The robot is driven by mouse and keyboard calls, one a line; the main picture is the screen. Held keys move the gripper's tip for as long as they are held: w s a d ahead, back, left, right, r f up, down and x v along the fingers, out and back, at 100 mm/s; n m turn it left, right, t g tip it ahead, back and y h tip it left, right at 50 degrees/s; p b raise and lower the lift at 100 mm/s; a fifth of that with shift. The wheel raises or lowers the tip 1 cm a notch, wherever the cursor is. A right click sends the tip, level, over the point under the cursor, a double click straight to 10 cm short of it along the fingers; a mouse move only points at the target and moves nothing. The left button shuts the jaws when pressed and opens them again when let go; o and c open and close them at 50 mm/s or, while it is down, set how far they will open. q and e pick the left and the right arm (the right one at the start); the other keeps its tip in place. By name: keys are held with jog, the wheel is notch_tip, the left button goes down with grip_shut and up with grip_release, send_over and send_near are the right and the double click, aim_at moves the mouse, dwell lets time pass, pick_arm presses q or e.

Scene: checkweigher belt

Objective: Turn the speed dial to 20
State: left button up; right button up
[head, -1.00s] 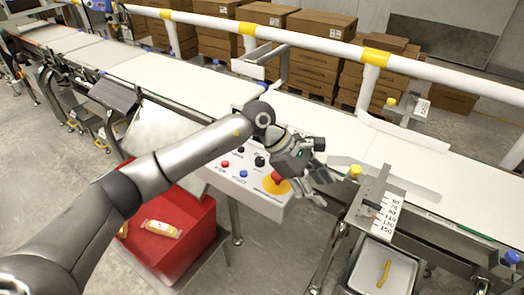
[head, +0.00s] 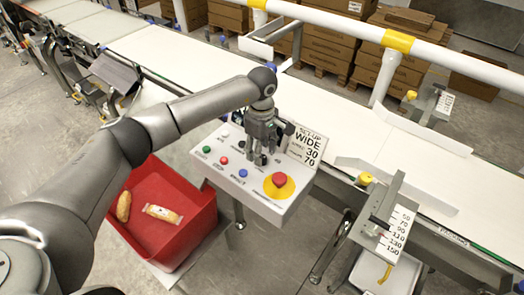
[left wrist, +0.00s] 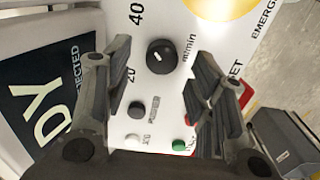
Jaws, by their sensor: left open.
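The speed dial (left wrist: 161,56) is a round black knob with a white mark, on the white control panel (head: 262,200). In the left wrist view the printed numbers 40 and 20 and "m/min" stand around it. My left gripper (left wrist: 163,62) is open, with one finger on each side of the dial in that view; I cannot tell whether they touch it. In the head view my left gripper (head: 260,155) points down over the back of the panel and hides most of the dial. My right gripper is not in view.
A red and yellow emergency stop (head: 279,180) sits right of the gripper. Green (head: 206,149), red (head: 224,160) and blue (head: 243,173) buttons line the panel. A set-up card (head: 305,145) reads WIDE, 30, 70. A red bin (head: 190,235) stands below; the belt (head: 340,125) runs behind.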

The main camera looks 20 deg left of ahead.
pick_arm(q)
jog(key=shift+f, duration=0.55)
jog(key=shift+s+f, duration=0.2)
jog(key=shift+f, duration=0.3)
jog(key=shift+w+f, duration=0.1)
jog(key=shift+d, duration=0.1)
jog(key=c, duration=1.1)
jog(key=shift+o, duration=0.2)
